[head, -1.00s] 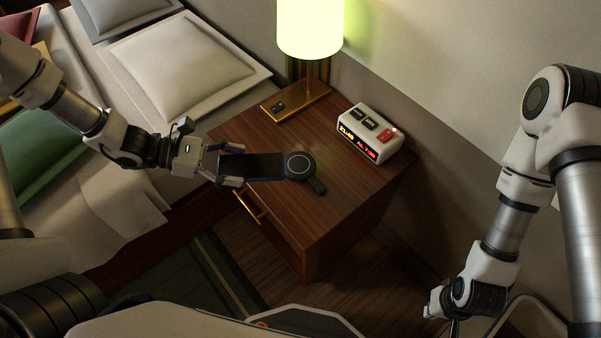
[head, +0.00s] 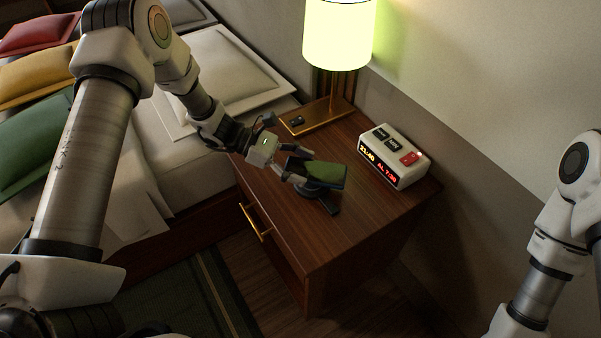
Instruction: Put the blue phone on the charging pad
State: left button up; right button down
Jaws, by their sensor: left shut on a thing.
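The blue phone (head: 328,174) is dark with a blue edge, and its glossy face shows a green reflection. My left gripper (head: 295,173) is shut on its left end. The phone is over the round black charging pad (head: 308,193) on the nightstand and hides most of it. The pad's short dark tail (head: 331,207) sticks out toward the front. The phone looks slightly tilted; I cannot tell whether it touches the pad. My right gripper is outside the picture; only its arm shows at the lower right.
A white alarm clock (head: 394,157) stands to the right on the wooden nightstand (head: 365,218). A lit lamp (head: 338,38) on a brass base (head: 317,117) stands at the back, with a small dark item on that base. A bed (head: 170,155) is at the left. The nightstand's front right is clear.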

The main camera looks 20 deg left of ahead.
pick_arm(q)
notch_tip(320, 180, down, 2)
jog(key=shift+a+f, duration=0.1)
jog(key=shift+f, duration=0.15)
jog(key=o, duration=1.3)
jog(key=shift+a+r, duration=0.1)
jog(key=shift+r, duration=0.25)
jog(key=p+v, duration=0.1)
jog(key=v, duration=1)
jog(key=shift+a, duration=0.35)
